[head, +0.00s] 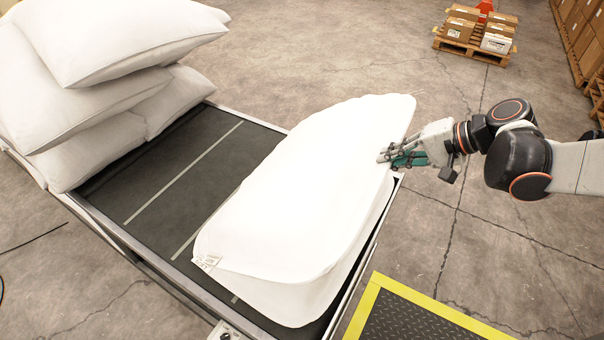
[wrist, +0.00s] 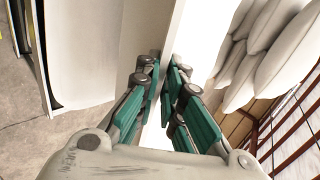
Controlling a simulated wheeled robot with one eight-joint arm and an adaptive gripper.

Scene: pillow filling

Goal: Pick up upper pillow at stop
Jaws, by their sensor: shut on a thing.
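A large white pillow (head: 295,185) lies at the right end of the dark conveyor belt (head: 160,185), against the end rail. It looks like two layers, with a second white pillow (head: 290,295) showing below the upper one. My gripper (head: 388,157) is at the right edge of the upper pillow and shut on its fabric. In the wrist view the green-padded fingers (wrist: 162,95) close around a thin white edge of the pillow (wrist: 187,40). The fingertips are partly hidden by the cloth.
A stack of several white pillows (head: 95,90) sits at the far left end of the belt. A yellow-edged dark mat (head: 430,315) lies on the floor at the front right. A pallet with cartons (head: 478,35) stands at the back right. Concrete floor around my arm is clear.

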